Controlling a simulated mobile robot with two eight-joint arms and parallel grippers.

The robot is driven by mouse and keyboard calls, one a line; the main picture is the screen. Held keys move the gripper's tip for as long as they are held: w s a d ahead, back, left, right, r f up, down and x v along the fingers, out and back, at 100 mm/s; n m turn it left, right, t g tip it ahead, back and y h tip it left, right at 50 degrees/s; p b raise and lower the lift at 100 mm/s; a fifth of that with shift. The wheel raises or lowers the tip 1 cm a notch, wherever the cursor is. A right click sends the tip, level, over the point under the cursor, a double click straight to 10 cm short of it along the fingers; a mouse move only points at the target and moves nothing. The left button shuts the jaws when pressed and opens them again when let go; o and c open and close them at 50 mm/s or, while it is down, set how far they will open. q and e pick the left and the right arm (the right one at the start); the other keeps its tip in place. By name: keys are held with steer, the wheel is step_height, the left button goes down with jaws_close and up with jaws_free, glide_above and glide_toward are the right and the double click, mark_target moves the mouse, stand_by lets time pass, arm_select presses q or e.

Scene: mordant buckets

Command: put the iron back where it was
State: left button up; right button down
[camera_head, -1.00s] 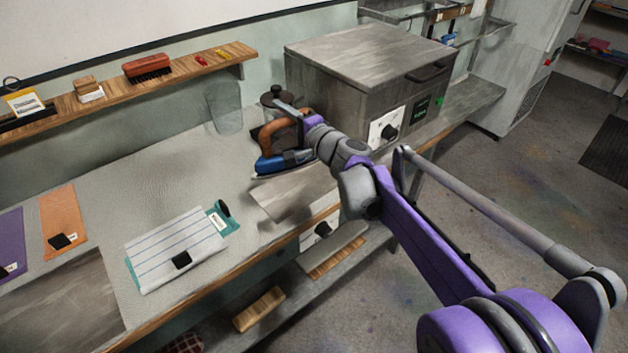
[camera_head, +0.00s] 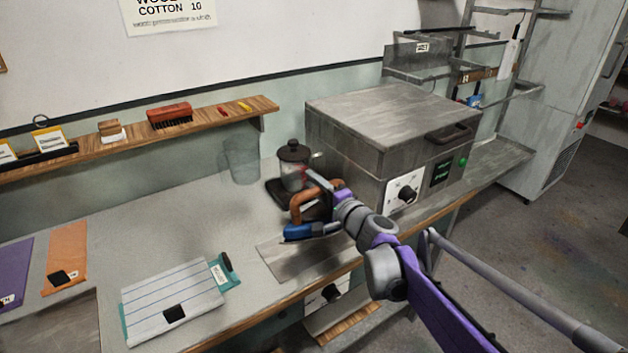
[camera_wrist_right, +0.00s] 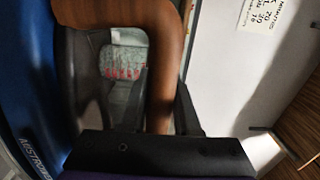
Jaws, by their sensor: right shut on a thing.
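The iron (camera_head: 297,232) has a blue body and a brown curved handle. My right gripper (camera_head: 335,192) is shut on the handle. The iron is low over the back part of a flat grey metal plate (camera_head: 290,264) at the front of the worktop; I cannot tell whether it touches. In the right wrist view the brown handle (camera_wrist_right: 166,60) runs between my dark fingers, with the blue body (camera_wrist_right: 28,70) at the left. The iron's sole is mostly hidden. My left gripper is not in view.
A lidded glass pot (camera_head: 292,172) stands on a dark base just behind the iron. A large grey metal box (camera_head: 385,115) with a dial is to the right. A clear beaker (camera_head: 241,160) stands farther back. A striped cloth (camera_head: 172,295) lies left on the worktop, with bare surface between.

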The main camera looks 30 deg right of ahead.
mark_target(314, 206)
steer(key=shift+f+b, duration=0.4)
steer(key=shift+f, duration=1.8)
steer(key=c, duration=0.6)
jaws_free()
